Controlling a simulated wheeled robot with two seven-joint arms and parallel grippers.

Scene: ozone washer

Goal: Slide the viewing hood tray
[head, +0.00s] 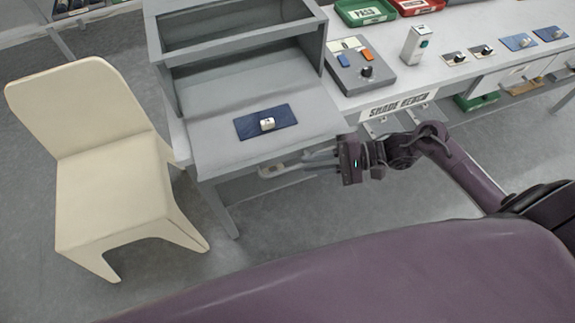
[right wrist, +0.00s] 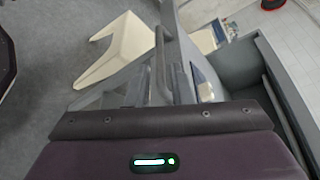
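The grey viewing hood (head: 240,41) stands on the bench, with its flat tray (head: 215,140) at the open front. A blue pad (head: 250,125) with a small pale part (head: 267,124) lies on the tray. My right gripper (head: 292,163) reaches in from the right at the tray's front edge, its fingers pointing left. A grey handle bar (right wrist: 160,62) shows in the right wrist view, running between the spread fingers (right wrist: 150,92). The fingers look open around it; contact is not clear. My left gripper is out of view.
A cream chair (head: 105,165) stands left of the hood. On the bench to the right are a control box (head: 360,68), a white device (head: 416,45), a green PASS tray (head: 365,13) and a red tray (head: 418,7). Open floor lies before the tray.

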